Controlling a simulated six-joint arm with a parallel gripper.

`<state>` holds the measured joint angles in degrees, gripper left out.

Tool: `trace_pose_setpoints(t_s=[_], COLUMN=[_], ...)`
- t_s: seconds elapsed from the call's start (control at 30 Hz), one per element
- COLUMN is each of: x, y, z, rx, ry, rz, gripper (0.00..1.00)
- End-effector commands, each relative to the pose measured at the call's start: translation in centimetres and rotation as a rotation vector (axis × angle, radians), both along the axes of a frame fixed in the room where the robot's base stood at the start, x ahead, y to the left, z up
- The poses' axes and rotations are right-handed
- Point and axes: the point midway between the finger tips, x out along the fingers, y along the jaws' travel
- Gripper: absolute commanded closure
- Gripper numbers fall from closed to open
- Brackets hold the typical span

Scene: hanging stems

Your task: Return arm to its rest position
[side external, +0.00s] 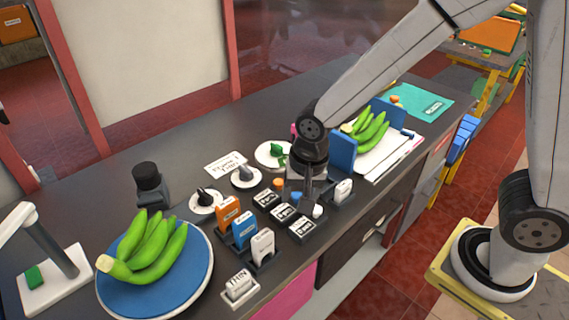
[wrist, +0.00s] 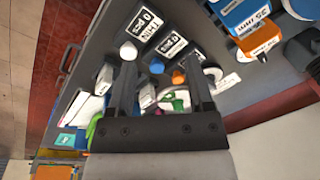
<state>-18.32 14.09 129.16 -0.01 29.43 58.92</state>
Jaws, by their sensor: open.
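My gripper (side external: 307,198) points down over the dark counter (side external: 215,125), among small labelled blocks and coloured knobs. In the wrist view, my gripper (wrist: 160,65) shows its two dark fingers well apart, with nothing held between them. Labelled black blocks and an orange and a blue knob lie beyond the fingers. The side view does not clearly show how high the fingertips are above the counter. My arm reaches in from the right and bends down at the wrist.
Green bananas (side external: 150,248) lie on a blue round plate (side external: 185,287) at the front left. More bananas (side external: 370,130) lie by blue panels (side external: 343,150) close to my gripper's right. Orange (side external: 228,208), blue (side external: 244,228) and white (side external: 263,246) holders stand nearby. The counter's back left is clear.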

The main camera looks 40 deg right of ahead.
Motion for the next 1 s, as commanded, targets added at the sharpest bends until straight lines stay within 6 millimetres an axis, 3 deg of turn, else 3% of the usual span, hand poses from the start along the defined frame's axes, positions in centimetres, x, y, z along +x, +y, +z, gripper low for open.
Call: trace_pose_setpoints(t_s=[0.3, 0.6, 1.0], x=[-1.9, -4.3, -5.6], y=[-5.5, -9.6, -11.2], z=[0.5, 0.7, 0.6], rx=[-0.053, -0.122, -0.163], ry=[-0.059, -0.103, -0.12], rz=[0.292, 0.559, 0.695], gripper=[0.33, 0.33, 0.33])
